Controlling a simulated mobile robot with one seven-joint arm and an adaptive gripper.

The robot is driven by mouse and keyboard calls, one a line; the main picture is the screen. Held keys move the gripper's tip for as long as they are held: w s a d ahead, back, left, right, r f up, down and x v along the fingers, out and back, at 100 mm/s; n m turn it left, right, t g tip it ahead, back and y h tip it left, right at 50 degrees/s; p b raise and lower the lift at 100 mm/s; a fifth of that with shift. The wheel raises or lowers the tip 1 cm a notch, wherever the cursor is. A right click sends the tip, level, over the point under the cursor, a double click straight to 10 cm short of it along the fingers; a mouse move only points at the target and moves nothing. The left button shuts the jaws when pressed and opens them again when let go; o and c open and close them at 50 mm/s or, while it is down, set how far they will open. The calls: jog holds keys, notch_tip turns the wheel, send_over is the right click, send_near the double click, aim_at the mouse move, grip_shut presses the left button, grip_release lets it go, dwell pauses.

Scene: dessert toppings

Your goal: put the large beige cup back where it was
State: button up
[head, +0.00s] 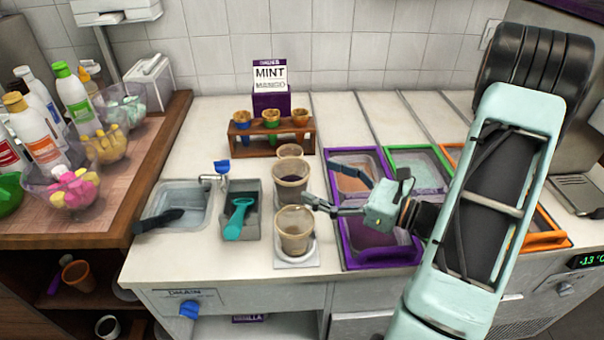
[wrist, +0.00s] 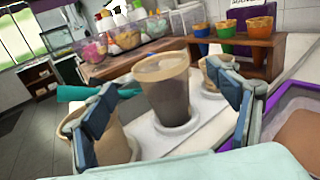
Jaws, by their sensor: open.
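Three beige cups stand upright in a row on the white counter: a front cup (head: 294,240), a middle cup (head: 290,194) with a dark inside, and a back cup (head: 288,151). I cannot tell for sure which is the large one. My gripper (head: 320,182) is open and empty, to the right of the middle cup. In the wrist view the middle cup (wrist: 166,95) stands ahead between the spread fingers (wrist: 163,76), on a pale round base. The front cup (wrist: 112,140) is partly hidden behind the left finger, and the back cup (wrist: 212,76) is near the right one.
A wooden rack (head: 269,137) with several cones stands behind the cups. A grey bin with a teal scoop (head: 238,217) and a sink (head: 180,205) are to the left. Purple-rimmed tubs (head: 350,262) lie under and beside my arm. A square pale pad (head: 296,263) is under the front cup.

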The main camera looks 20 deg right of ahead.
jog(key=v, duration=0.3)
jog(key=shift+s+d, duration=0.3)
